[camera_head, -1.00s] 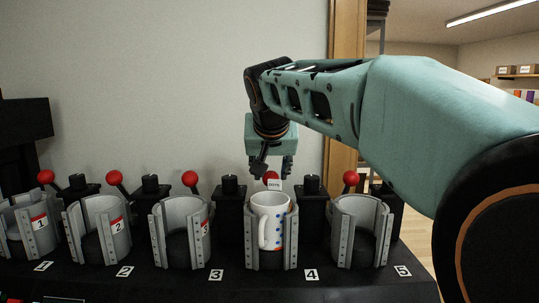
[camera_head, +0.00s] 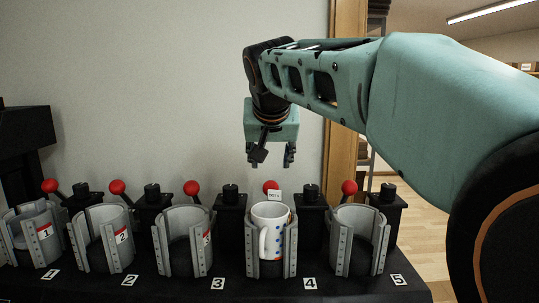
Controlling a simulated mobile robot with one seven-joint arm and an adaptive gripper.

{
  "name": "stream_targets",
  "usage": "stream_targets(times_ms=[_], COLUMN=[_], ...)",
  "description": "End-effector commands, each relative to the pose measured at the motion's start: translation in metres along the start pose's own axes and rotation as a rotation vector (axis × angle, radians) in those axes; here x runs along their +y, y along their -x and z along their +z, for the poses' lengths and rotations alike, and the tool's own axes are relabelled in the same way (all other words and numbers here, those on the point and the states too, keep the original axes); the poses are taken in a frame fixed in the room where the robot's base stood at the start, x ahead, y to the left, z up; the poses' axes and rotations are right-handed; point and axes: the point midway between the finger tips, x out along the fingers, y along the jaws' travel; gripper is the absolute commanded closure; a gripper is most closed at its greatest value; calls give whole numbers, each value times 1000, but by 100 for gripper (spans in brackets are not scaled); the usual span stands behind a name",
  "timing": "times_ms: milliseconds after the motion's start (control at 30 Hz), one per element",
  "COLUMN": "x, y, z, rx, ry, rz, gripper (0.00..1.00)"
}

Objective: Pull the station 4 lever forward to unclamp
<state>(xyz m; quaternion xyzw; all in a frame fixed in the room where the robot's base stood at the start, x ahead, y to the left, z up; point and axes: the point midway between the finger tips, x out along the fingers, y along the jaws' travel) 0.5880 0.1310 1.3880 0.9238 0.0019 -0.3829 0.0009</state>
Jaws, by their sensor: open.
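The station 4 lever has a red ball knob (camera_head: 270,187) that shows just behind the mug at station 4. A small white tag in front hides part of the knob, and the lever's shaft is hidden. A white mug (camera_head: 270,231) with coloured dots stands upright inside the grey clamp (camera_head: 290,257) by the "4" label (camera_head: 310,283). My gripper (camera_head: 271,163) points down above and behind the mug. It is open and empty, with a small gap in the picture between its fingertips and the red knob.
Red lever knobs of the other stations stand to the left (camera_head: 192,187) and right (camera_head: 349,187), close by. Other grey clamps (camera_head: 183,241) line the black bench and look empty. Black posts (camera_head: 230,208) stand between them. The wall is behind.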

Motion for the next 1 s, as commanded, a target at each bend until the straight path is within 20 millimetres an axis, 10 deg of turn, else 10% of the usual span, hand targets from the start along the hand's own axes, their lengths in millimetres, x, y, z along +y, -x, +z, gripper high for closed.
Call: stream_targets(times_ms=[1000], x=[0], y=[63], z=[-7], rx=[6], ry=[0], rz=[0], gripper=[56])
